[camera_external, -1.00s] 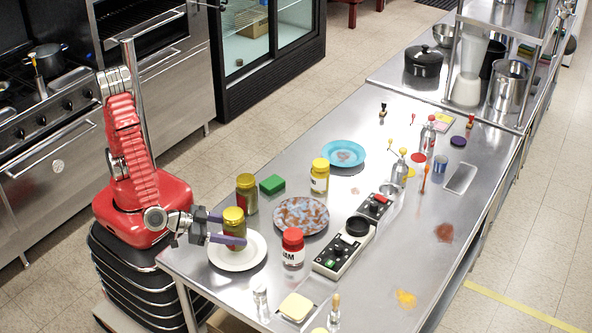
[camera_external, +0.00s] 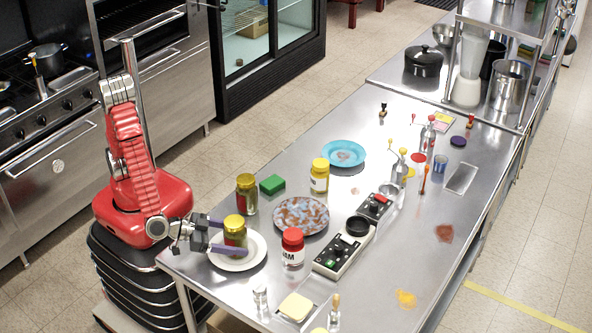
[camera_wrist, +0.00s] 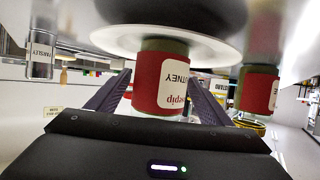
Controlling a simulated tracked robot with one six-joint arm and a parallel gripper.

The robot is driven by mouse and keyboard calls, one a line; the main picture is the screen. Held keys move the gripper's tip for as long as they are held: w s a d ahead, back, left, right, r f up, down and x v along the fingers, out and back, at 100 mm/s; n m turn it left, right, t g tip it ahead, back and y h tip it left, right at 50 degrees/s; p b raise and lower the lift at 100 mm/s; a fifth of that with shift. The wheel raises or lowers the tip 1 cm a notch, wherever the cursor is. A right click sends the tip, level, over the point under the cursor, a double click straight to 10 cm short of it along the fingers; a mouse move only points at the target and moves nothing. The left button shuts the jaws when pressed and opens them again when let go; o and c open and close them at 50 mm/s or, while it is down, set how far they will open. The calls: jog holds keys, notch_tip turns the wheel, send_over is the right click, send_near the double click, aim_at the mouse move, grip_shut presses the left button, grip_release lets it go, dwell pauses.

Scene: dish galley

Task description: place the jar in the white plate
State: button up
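The jar (camera_external: 236,237), with a gold lid and greenish-red body, stands upright in the white plate (camera_external: 226,264) at the table's near left corner. In the wrist view, which is upside down, the jar (camera_wrist: 160,82) shows a red band and a white label, with its base at the plate (camera_wrist: 110,40). My gripper (camera_external: 228,234) has its purple fingers on either side of the jar. In the wrist view the fingers (camera_wrist: 158,92) are spread, with gaps between them and the jar. The jar hides part of the fingers in the external view.
A similar gold-lidded jar (camera_external: 247,200) stands behind the plate. A green sponge (camera_external: 271,184) and a yellow jar (camera_external: 319,182) stand farther back.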

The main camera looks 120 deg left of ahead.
jog(key=shift+r, duration=0.1)
jog(key=v, duration=1.2)
jog(key=shift+w+r, duration=0.1)
dwell(0.7)
jog(key=w+d+r+m+t+h, duration=0.2)
jog(key=w+d+r+t+h, duration=0.15)
jog(key=w+r+h, duration=0.3)
jog(key=s+d+r+m+g+h, duration=0.1)
jog(key=s+d+r+m+h, duration=0.1)
jog(key=d+r+m+h, duration=0.3)
jog(key=s+a+f+m+g+y, duration=0.1)
jog(key=s+a+g, duration=0.5)
jog(key=s+a, duration=1)
jog(key=s+m+y, duration=0.1)
jog(key=s, duration=0.3)
jog(key=shift+a+f, duration=0.25)
